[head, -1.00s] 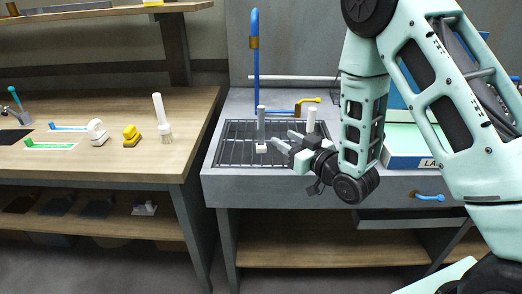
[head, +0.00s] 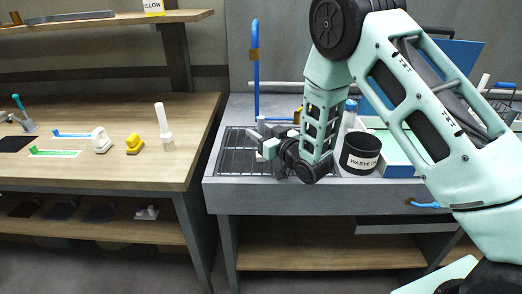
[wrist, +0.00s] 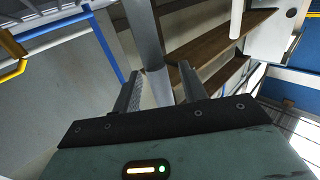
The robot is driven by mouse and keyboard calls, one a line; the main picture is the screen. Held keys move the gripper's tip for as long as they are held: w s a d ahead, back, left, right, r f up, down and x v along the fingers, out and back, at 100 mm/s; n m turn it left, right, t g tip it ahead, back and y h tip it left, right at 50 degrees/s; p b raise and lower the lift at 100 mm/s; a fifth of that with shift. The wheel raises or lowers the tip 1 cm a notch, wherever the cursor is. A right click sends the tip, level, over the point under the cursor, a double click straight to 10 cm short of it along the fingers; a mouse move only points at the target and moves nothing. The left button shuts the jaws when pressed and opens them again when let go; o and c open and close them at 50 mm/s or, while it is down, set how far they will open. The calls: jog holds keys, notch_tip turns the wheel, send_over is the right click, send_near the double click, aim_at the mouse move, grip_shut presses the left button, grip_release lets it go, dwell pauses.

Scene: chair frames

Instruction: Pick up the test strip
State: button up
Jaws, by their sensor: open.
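My gripper (head: 257,129) is low over the left part of the sink grate, its open jaws pointing left. In the wrist view, a grey upright bar (wrist: 148,35) stands between or just beyond the open fingers (wrist: 161,70); contact cannot be told. A white block (head: 269,149) shows beside the gripper in the head view, partly hidden by it. I cannot tell for certain which thing is the test strip. On the left bench lie a thin blue strip (head: 72,134) and a green strip on a white card (head: 55,153).
A dark grate (head: 235,155) lies under my gripper, with a blue upright pipe (head: 255,60) behind. A black waste oil can (head: 361,152) and a pale box (head: 398,158) stand to the right.

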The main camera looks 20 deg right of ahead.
grip_shut()
jog(key=shift+r, duration=0.15)
